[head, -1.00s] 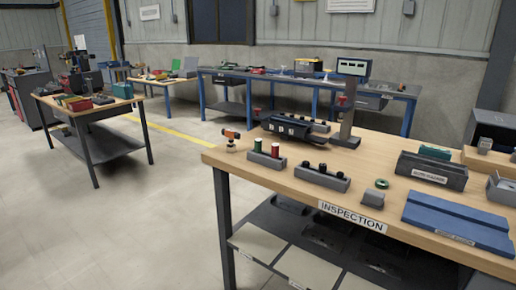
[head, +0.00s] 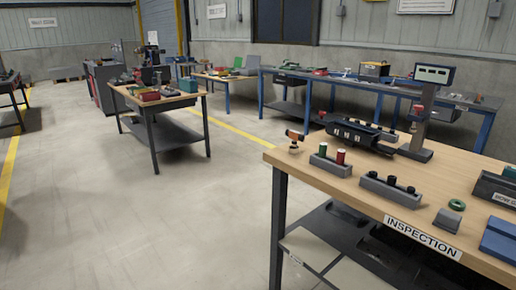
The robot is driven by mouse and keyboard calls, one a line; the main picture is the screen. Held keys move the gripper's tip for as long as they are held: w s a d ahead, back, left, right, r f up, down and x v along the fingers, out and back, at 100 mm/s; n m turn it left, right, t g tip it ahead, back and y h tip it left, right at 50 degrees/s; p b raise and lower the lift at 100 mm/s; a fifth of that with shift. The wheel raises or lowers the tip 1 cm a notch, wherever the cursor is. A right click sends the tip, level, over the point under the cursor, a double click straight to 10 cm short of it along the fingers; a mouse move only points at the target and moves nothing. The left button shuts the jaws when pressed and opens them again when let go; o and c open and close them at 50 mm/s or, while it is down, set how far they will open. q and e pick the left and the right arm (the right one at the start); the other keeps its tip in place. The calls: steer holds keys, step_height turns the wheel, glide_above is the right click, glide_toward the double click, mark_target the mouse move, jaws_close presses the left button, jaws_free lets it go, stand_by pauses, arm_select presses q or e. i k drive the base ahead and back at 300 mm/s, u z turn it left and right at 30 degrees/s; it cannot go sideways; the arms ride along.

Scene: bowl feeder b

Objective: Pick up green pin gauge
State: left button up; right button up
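A green upright cylinder, which looks like the green pin gauge (head: 322,149), stands in a grey holder block (head: 330,166) on the wooden inspection table (head: 290,157). A red upright cylinder (head: 341,156) stands beside it to the right in the same block. Their lower ends are hidden in the block. Neither of my grippers shows in the head view.
A grey block with black knobs (head: 388,189), a green ring (head: 456,205) and a dark gauge stand (head: 417,140) share the table. A small orange-topped item (head: 294,139) stands near its left corner. Open floor (head: 130,220) lies left of the table.

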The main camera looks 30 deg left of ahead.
mark_target(324, 146)
steer(key=u, duration=1.6)
steer(key=i, duration=2.95)
steer(key=z, duration=3)
